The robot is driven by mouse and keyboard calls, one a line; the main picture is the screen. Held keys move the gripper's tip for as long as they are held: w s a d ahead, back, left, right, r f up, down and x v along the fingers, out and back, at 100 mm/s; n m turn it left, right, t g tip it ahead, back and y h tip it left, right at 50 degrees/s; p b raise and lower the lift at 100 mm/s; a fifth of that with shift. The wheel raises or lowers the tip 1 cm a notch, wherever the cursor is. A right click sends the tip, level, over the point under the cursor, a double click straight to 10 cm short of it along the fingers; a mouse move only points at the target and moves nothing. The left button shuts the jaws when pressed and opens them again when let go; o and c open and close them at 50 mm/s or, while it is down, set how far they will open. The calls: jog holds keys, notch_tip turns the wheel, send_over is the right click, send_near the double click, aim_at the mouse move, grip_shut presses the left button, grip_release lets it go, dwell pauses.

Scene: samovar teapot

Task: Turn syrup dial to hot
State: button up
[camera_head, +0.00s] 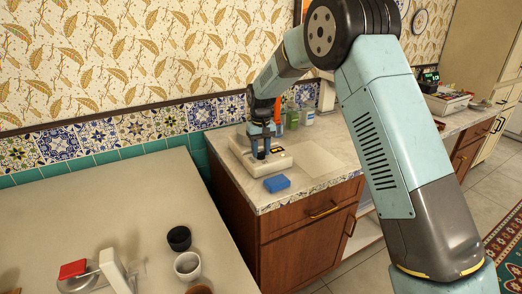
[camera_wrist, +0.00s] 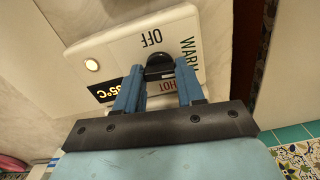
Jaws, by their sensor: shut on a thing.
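The syrup warmer is a low white box (camera_head: 241,158) on the counter in the head view. Its panel (camera_wrist: 88,52) fills the upper wrist view, with OFF, WARM and HOT printed around a black dial (camera_wrist: 158,64). HOT lies between my fingers, on the side of the dial nearest my palm. A black display (camera_wrist: 104,92) shows yellow digits ending in 5°C, partly covered by a finger. A round light (camera_wrist: 92,64) glows. My gripper (camera_wrist: 158,72) points down, its blue fingers shut on the dial; it also shows in the head view (camera_head: 264,151). The dial's pointing direction is unclear.
A blue block (camera_head: 277,184) lies near the counter's front edge. Bottles (camera_head: 293,118) stand behind the warmer by the tiled wall. A nearer table (camera_head: 120,215) holds a black cup (camera_head: 179,238), a white cup (camera_head: 187,266) and a red-handled item (camera_head: 73,269).

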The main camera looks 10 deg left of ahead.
jog(key=m, duration=0.3)
jog(key=shift+w+r+m, duration=0.1)
jog(key=shift+m, duration=0.3)
jog(key=m, duration=0.4)
jog(key=shift+m, duration=0.3)
jog(key=m, duration=0.4)
jog(key=shift+w+m, duration=0.1)
jog(key=shift+m, duration=1.7)
jog(key=shift+d+m, duration=0.1)
jog(key=shift+m, duration=0.2)
jog(key=o, duration=1)
jog(key=shift+o, duration=0.2)
notch_tip(320, 180, up, 14)
jog(key=shift+f, duration=0.2)
